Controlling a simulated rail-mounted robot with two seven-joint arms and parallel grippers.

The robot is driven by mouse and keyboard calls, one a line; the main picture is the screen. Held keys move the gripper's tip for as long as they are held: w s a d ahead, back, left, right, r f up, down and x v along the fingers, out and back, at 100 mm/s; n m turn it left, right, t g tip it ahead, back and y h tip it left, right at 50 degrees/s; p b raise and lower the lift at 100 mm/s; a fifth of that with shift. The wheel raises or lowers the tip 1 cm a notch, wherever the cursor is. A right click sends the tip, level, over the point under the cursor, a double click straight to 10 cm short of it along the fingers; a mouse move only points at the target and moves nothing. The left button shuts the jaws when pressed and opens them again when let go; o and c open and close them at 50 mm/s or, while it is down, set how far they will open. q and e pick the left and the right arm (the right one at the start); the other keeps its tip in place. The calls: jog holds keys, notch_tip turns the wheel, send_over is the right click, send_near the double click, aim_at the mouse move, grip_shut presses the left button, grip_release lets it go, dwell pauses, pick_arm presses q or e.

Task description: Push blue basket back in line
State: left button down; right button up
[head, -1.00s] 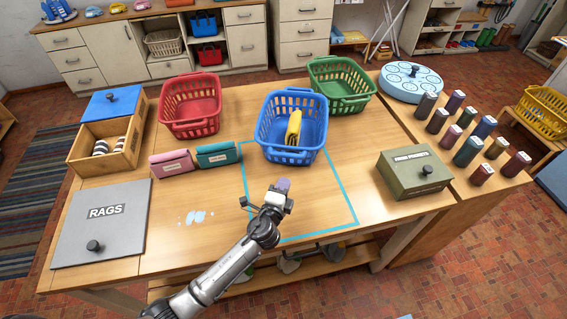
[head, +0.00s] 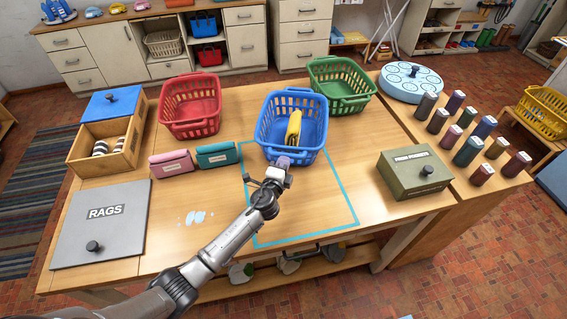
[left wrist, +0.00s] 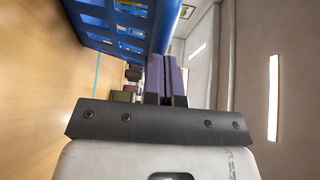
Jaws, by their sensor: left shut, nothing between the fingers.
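The blue basket (head: 291,127) stands on the wooden table between the red and green baskets, nearer the front edge than they are. A folded yellow cloth (head: 294,127) is inside it. My left gripper (head: 282,163) is shut and empty, just at the basket's front side; I cannot tell whether it touches. My right gripper is not in view.
The red basket (head: 190,106) and the green basket (head: 341,86) stand at the back. A teal taped outline (head: 340,190) marks the table's front middle. A green box (head: 413,174) sits right; pink and teal pouches (head: 217,154) lie left.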

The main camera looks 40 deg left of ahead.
pick_arm(q)
jog(key=w+a+b, duration=0.5)
jog(key=w+a, duration=0.1)
jog(key=a, duration=0.6)
jog(key=shift+w+a, duration=0.3)
jog(key=shift+w, duration=0.05)
